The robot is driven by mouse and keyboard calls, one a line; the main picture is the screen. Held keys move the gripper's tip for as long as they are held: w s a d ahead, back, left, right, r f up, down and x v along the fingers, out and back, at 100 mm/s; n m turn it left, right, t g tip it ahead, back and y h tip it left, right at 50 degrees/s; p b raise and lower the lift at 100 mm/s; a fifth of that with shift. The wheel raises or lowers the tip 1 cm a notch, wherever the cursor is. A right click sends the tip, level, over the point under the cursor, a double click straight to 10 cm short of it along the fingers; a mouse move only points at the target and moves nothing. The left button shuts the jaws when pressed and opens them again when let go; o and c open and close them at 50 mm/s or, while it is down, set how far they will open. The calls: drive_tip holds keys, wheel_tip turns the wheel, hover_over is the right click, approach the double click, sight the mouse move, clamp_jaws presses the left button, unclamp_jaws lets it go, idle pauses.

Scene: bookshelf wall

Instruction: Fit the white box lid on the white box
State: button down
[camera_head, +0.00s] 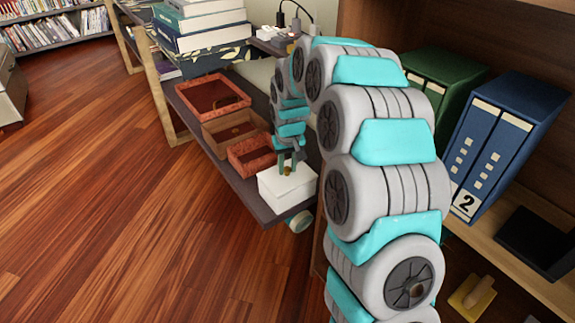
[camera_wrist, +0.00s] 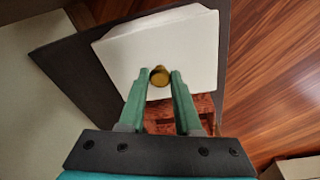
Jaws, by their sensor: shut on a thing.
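The white box lid (camera_wrist: 192,50) has a round brass knob (camera_wrist: 159,76) and fills the middle of the wrist view. My gripper (camera_wrist: 161,80) has its two green fingers on either side of the knob, shut on it. In the head view my gripper (camera_head: 288,166) points down over the white box (camera_head: 288,203), near the end of a dark low shelf. The lid lies over the top of the box there. I cannot tell whether it is fully seated or slightly raised, and the lid hides the inside of the box.
Several reddish trays, the nearest one (camera_head: 247,160) close behind the box, stand along the dark shelf (camera_head: 205,140). Large books (camera_head: 200,25) are stacked on the upper level. Blue binders (camera_head: 500,140) and a green binder (camera_head: 440,75) stand at right. The wooden floor (camera_head: 110,190) is clear.

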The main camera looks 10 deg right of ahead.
sight(288, 178)
drive_tip(key=shift+f, duration=0.35)
drive_tip(key=c, duration=0.5)
unclamp_jaws()
drive_tip(key=shift+r, duration=0.1)
drive_tip(key=r, duration=0.5)
drive_tip(key=s+r, duration=0.1)
drive_tip(key=r, duration=0.1)
drive_tip(key=shift+s+r+b, duration=0.1)
drive_tip(key=shift+r+b, duration=0.2)
drive_tip(key=shift+s, duration=0.1)
drive_tip(key=s+g, duration=0.1)
drive_tip(key=s, duration=1.3)
drive_tip(key=s+r+g, duration=0.1)
drive_tip(key=s, duration=1.2)
drive_tip(key=s+r+g, duration=0.1)
drive_tip(key=s, duration=1.3)
drive_tip(key=shift+s+m+g, duration=0.3)
drive_tip(key=shift+s, duration=0.05)
